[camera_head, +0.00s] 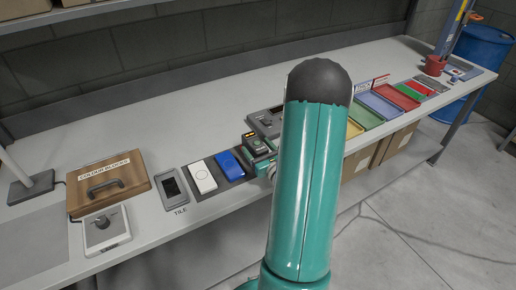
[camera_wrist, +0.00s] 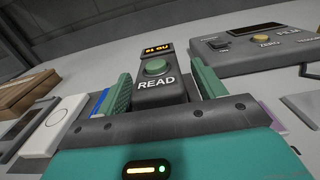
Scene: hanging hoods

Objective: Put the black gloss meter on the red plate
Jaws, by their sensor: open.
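The black gloss meter (camera_wrist: 153,88) has a green button, the word READ and a small lit display. In the wrist view it stands between the two green fingers of my gripper (camera_wrist: 164,84), which are open with one on each side. I cannot tell whether they touch it. In the head view the meter (camera_head: 257,146) is near the bench's front edge, left of my arm, which hides part of my gripper. Red surfaces lie in the coloured row at the right: a red one (camera_head: 397,97) and a smaller red one (camera_head: 416,88). I cannot tell which is the plate.
A grey device (camera_head: 264,121) stands behind the meter. Blue (camera_head: 228,164) and white (camera_head: 202,177) blocks and a dark tile device (camera_head: 174,188) lie to its left. Blue (camera_head: 381,106) and green (camera_head: 363,117) trays lie right of my arm. A red pot (camera_head: 435,66) stands farther right. The bench's back is clear.

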